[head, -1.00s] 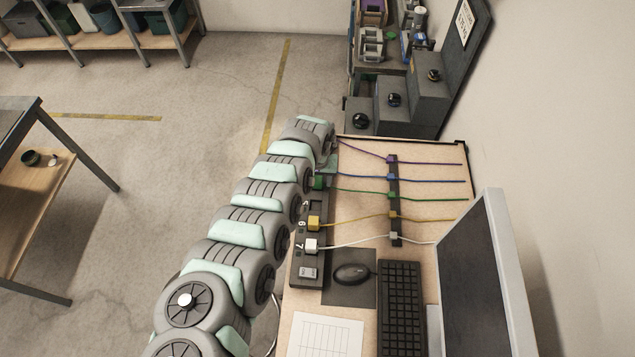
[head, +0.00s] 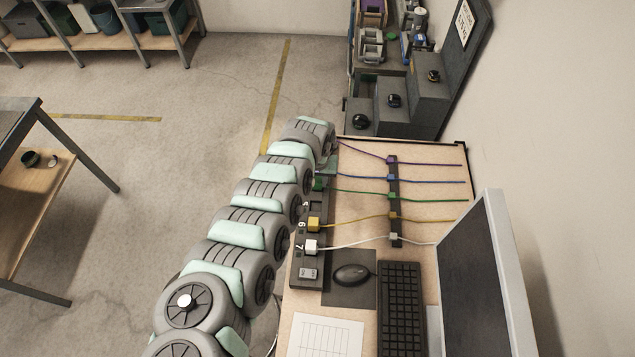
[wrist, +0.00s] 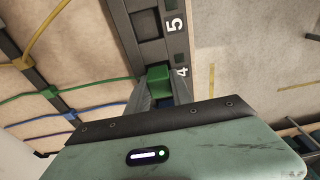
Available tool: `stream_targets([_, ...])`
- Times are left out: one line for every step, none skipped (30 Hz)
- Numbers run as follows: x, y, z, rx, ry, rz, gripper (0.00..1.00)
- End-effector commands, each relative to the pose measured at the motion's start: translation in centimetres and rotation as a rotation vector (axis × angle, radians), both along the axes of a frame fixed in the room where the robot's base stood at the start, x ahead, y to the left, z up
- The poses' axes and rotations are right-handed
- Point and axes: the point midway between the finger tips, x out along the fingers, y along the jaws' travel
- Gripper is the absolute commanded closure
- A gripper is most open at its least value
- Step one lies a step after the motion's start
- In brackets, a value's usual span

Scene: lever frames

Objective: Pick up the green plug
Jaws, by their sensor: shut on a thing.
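The green plug (wrist: 158,75) is a small green block with a green cord, by the number 4 on the dark socket strip (wrist: 148,28) in the wrist view. My gripper (wrist: 160,92) is shut on it, one finger on each side. I cannot tell whether the plug is seated or slightly raised. In the head view the green plug (head: 318,184) is partly hidden beside my arm, and my fingers are mostly hidden.
A yellow plug (head: 313,223) and a white plug (head: 311,246) sit nearer on the strip. Cords run to a dark cable bar (head: 394,215). A mouse (head: 351,274), keyboard (head: 401,305) and monitor (head: 480,280) stand close by.

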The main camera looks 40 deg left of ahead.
Motion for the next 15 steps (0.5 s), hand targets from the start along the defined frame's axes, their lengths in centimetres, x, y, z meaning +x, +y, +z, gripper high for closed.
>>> stream_targets([0.0, 0.0, 0.0, 0.0, 0.0, 0.0, 1.0])
stream_targets([0.0, 0.0, 0.0, 0.0, 0.0, 0.0, 1.0])
stream_targets([0.0, 0.0, 0.1, 0.0, 0.0, 0.0, 1.0])
stream_targets([0.0, 0.0, 0.2, 0.001, -0.001, 0.0, 1.0])
stream_targets([0.0, 0.0, 0.3, 0.001, -0.001, 0.0, 1.0])
stream_targets([0.1, 0.0, 0.5, 0.001, -0.001, 0.0, 1.0])
stream_targets([0.1, 0.0, 0.7, 0.001, -0.001, -0.001, 1.0])
stream_targets([0.1, 0.1, 0.9, 0.0, -0.002, 0.0, 1.0])
stream_targets([0.1, 0.2, 1.3, 0.001, -0.002, 0.001, 1.0])
stream_targets([0.0, 0.2, 1.6, 0.001, -0.002, 0.001, 1.0])
stream_targets([0.0, 0.2, 2.0, 0.0, -0.002, 0.0, 1.0])
stream_targets([0.0, 0.2, 2.5, 0.001, -0.002, 0.0, 1.0])
stream_targets([-0.1, 0.2, 3.0, 0.003, 0.0, 0.0, 1.0])
stream_targets([0.0, 0.3, 3.6, 0.003, -0.001, 0.001, 1.0])
stream_targets([0.1, 0.3, 4.5, 0.005, -0.005, 0.0, 1.0])
